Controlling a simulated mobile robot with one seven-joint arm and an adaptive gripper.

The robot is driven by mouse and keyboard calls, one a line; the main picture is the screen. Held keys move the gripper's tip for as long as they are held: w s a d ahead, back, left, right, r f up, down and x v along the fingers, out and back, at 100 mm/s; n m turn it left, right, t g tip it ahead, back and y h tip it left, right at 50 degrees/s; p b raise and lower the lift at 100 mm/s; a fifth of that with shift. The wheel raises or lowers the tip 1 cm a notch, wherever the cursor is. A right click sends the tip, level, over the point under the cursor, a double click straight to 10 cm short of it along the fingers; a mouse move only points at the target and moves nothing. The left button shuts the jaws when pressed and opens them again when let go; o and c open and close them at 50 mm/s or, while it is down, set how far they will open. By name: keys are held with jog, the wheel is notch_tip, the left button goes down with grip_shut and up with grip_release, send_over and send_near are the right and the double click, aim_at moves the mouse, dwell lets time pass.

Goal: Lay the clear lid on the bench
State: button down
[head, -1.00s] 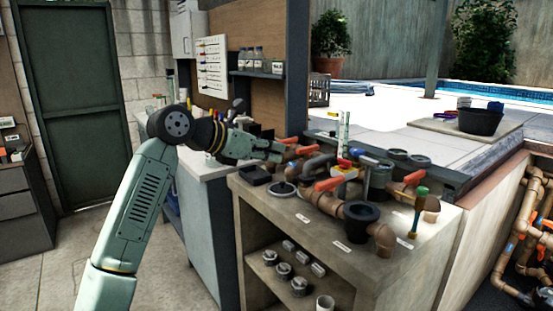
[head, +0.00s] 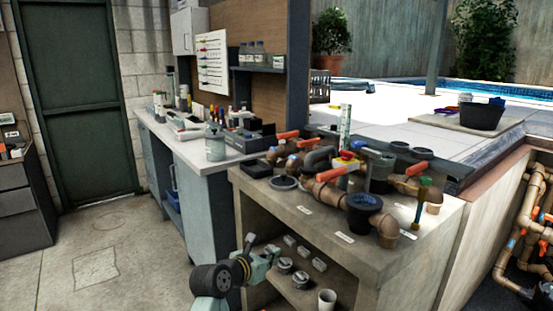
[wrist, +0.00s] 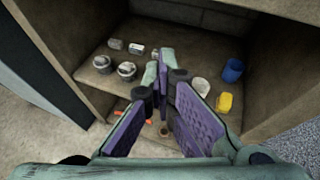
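A flat round piece with a dark rim and greyish centre (head: 284,183) lies on the concrete bench (head: 275,200), near its left front. It may be the clear lid, but it is too small to be sure it is see-through. A black round pot (head: 364,203) stands among the pipes on the bench, with a bluish look inside its mouth. My gripper (head: 262,252) is low in front of the bench's open shelf, below the bench top and apart from both. In the wrist view its purple-padded fingers (wrist: 161,82) look parted, with nothing seen between them.
Brown pipes with orange handles (head: 330,180) crowd the back and right of the bench. The shelf holds metal fittings (head: 285,265), a white cup (head: 326,298), and blue (wrist: 233,70) and yellow (wrist: 223,103) items. A workbench (head: 185,150) stands left. The front bench strip is mostly clear.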

jog(key=s+f+n+y, duration=0.1)
jog(key=s+f, duration=0.3)
jog(key=f, duration=0.3)
jog(key=s+d+f+n+t+y+b, duration=0.1)
jog(key=s+f, duration=0.3)
jog(key=f, duration=0.4)
jog(key=s+f+n+y, duration=0.1)
jog(key=s+f, duration=0.4)
jog(key=f, duration=0.3)
jog(key=shift+d+t, duration=0.2)
jog(key=shift+t, duration=0.1)
jog(key=shift+s+f, duration=0.1)
